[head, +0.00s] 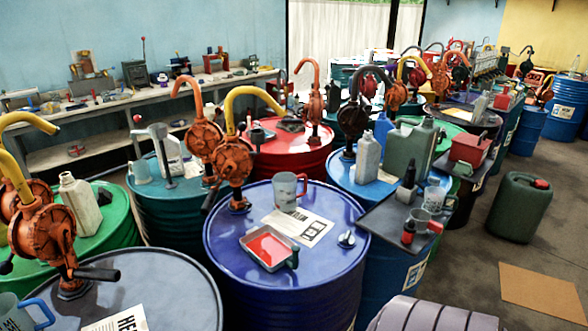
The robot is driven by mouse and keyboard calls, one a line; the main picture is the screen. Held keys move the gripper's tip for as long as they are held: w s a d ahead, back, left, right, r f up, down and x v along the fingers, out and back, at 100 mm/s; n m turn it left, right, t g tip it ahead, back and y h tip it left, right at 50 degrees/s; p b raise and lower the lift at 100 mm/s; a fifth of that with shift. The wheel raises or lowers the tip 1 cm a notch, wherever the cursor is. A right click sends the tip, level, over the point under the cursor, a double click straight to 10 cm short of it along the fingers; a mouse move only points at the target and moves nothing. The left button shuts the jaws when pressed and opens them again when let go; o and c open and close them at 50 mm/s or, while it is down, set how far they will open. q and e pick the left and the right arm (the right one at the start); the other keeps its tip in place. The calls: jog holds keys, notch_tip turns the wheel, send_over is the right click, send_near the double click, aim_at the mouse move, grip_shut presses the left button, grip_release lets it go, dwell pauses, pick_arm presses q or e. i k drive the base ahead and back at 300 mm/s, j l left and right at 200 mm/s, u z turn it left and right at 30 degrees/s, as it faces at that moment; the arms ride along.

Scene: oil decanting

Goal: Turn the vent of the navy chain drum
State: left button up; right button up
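The navy drum (331,263) stands upright in the front middle of the head view. A small silver fitting (347,239), which looks like its vent, sits near the right edge of the drum's top. A rust-orange hand pump (233,159) with a yellow spout rises from the left rear of the top. A grey mug (286,195) with a red handle, a printed sheet (307,227) and a tray (267,247) with red inside rest on the top. Whether the vent is open or shut is too small to tell. Neither gripper is in view.
A dark tray table (388,215) with bottles and mugs stands close on the right. A grey-topped drum (150,285) with a pump is at front left. A ribbed lavender object (430,316) is at the bottom edge.

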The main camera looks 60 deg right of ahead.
aim_at(347, 237)
jog(key=z, duration=1.7)
jog(key=l+z, duration=0.1)
jog(key=i+l, duration=0.05)
jog(key=l, duration=0.05)
